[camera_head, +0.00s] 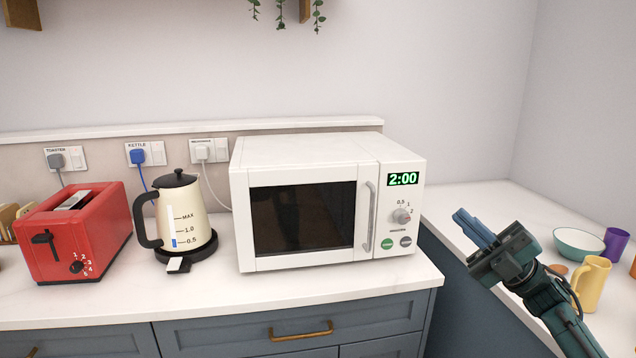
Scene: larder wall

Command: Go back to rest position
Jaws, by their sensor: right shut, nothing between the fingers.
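My right gripper (474,227) is in front of the right-hand counter, to the right of the microwave. Its blue fingers are together and empty, and they point up and to the left. It touches nothing that I can see. The white microwave (310,160) stands on the counter with its door closed and its green display reading 2:00. My left gripper is not in view.
A cream kettle (184,212) on its black base and a red toaster (85,235) stand left of the microwave. A yellow mug (592,284), a pale green bowl (579,244) and a purple cup (615,244) stand on the right counter (485,196), close to my right arm.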

